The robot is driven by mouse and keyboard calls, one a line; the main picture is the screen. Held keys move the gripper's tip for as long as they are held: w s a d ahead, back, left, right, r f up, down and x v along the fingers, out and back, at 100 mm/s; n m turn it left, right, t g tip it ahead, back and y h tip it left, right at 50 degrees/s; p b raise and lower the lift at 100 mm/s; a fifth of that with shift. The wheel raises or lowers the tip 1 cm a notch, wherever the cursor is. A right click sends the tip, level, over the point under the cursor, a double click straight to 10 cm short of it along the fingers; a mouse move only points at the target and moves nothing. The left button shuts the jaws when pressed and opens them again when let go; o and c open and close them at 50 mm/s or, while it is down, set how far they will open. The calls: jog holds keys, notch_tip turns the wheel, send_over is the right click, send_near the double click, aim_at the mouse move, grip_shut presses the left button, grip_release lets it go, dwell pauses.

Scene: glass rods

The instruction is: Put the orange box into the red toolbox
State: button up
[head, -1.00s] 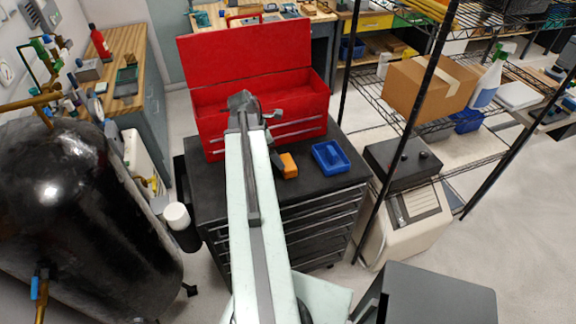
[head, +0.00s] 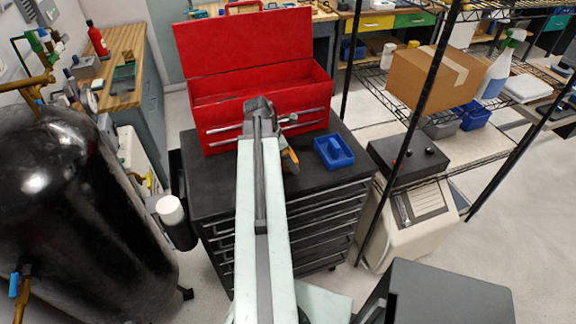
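The open red toolbox (head: 228,112) stands at the back of the black cabinet top, its lid raised. The orange box (head: 291,161) is on the cabinet top in front of the toolbox, partly hidden by my arm. My gripper (head: 284,143) points down just beside or over the orange box, with a dark finger part showing at the box's upper edge. My arm hides most of the fingers, so I cannot tell whether they are open or shut, or whether they touch the box.
A blue tray (head: 334,152) sits just right of the orange box. The black drawer cabinet (head: 213,187) has clear space on its left top. A wire shelf with a cardboard box (head: 432,80) stands to the right, and a large black tank (head: 75,200) to the left.

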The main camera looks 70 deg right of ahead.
jog(key=shift+r, duration=0.1)
jog(key=shift+c, duration=0.3)
jog(key=c, duration=1.5)
